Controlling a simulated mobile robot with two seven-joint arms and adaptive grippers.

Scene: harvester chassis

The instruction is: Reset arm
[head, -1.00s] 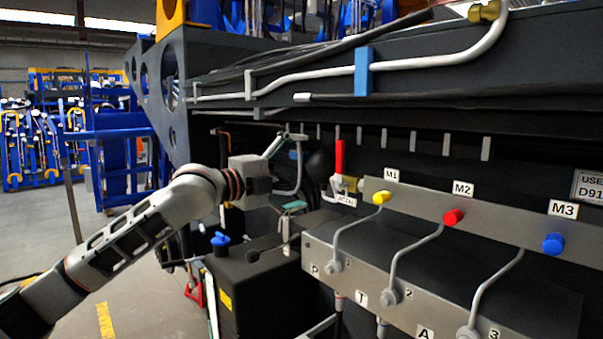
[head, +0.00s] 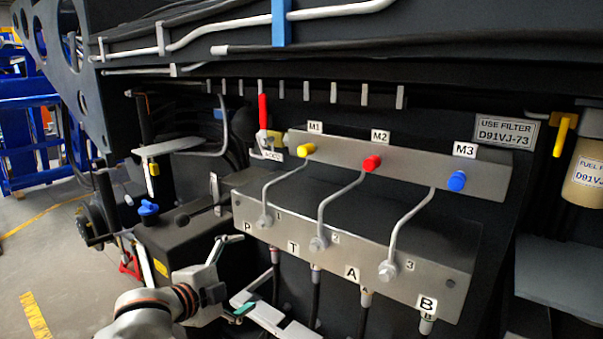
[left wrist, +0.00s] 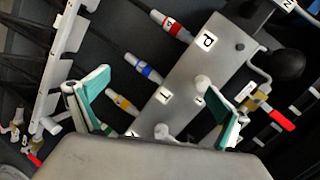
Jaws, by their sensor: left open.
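My left gripper (head: 255,270) is at the lower left of the head view, in front of the grey valve block (head: 455,250) and below its P end. Its fingers are spread and nothing is between them. In the left wrist view the left gripper (left wrist: 160,105) shows two teal-padded fingers wide apart. The valve block (left wrist: 185,85) lies behind them there, slanting. Whether a finger touches the block or the hoses, I cannot tell. My right arm and gripper are out of view.
Yellow (head: 307,149), red (head: 372,163) and blue (head: 457,181) knobs sit on the plate above the block. A red-handled valve (head: 263,112) stands left of them. Hoses hang below the block. A black box (head: 185,235) is at left. Open floor (head: 60,270) lies further left.

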